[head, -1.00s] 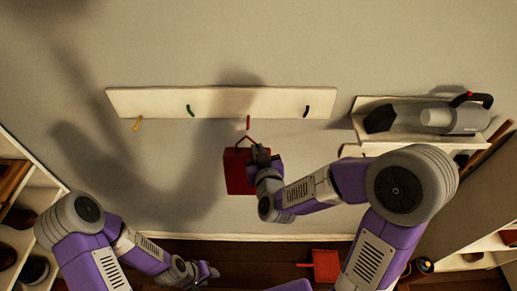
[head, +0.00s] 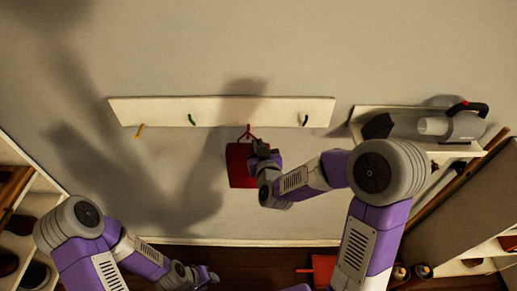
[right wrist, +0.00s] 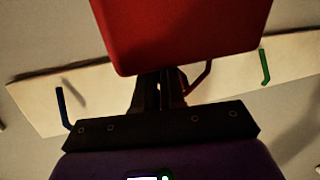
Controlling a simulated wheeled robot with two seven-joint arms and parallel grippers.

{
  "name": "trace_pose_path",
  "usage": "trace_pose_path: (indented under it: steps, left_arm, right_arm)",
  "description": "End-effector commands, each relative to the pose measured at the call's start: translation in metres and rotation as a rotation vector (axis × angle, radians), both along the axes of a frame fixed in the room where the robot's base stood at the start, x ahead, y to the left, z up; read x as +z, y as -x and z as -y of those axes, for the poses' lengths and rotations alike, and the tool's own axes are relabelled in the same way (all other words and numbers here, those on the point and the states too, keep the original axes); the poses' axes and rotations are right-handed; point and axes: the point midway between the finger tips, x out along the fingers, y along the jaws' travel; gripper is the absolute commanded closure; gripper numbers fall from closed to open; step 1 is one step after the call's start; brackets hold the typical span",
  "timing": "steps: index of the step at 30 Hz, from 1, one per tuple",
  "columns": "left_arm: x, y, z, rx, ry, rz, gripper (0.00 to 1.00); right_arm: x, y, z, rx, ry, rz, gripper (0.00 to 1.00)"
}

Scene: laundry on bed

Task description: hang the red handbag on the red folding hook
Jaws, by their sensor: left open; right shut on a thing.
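The red handbag (head: 238,168) hangs upright in front of the wall, just below the rack board. My right gripper (head: 262,150) is shut on the handbag at its upper right. The red hook (head: 248,130) is at the board's lower edge, directly above the bag. The handle's top meets the hook in the head view; I cannot tell whether it is around it or in front of it. In the right wrist view the bag (right wrist: 180,35) fills the top, with a red handle beside the fingers (right wrist: 158,92). My left gripper (head: 207,275) is open and empty, low down.
The white rack board (head: 160,109) also carries a yellow hook (head: 140,131), a green hook (head: 191,119) and a dark hook (head: 306,120). A handheld vacuum (head: 440,124) lies on a shelf at right. Shoe shelves stand at both sides. A red dustpan (head: 323,268) is on the floor.

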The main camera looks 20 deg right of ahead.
Motion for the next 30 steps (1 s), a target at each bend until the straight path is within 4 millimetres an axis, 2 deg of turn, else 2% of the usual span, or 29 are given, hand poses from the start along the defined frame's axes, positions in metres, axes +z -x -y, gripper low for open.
trace_pose_path:
  steps: [8,16,30]
  left_arm:
    - [0.007,0.000,0.000,0.000,0.000,0.000,0.57]
    - [-0.009,0.000,0.000,0.000,0.000,0.000,0.57]
    - [-0.015,0.000,0.000,0.000,0.000,0.000,0.57]
  right_arm:
    - [0.002,-0.017,0.005,-0.002,-0.001,0.005,1.00]
    - [-0.009,-0.028,0.008,-0.002,0.001,0.006,1.00]
    - [-0.010,-0.030,0.008,-0.001,0.000,0.006,1.00]
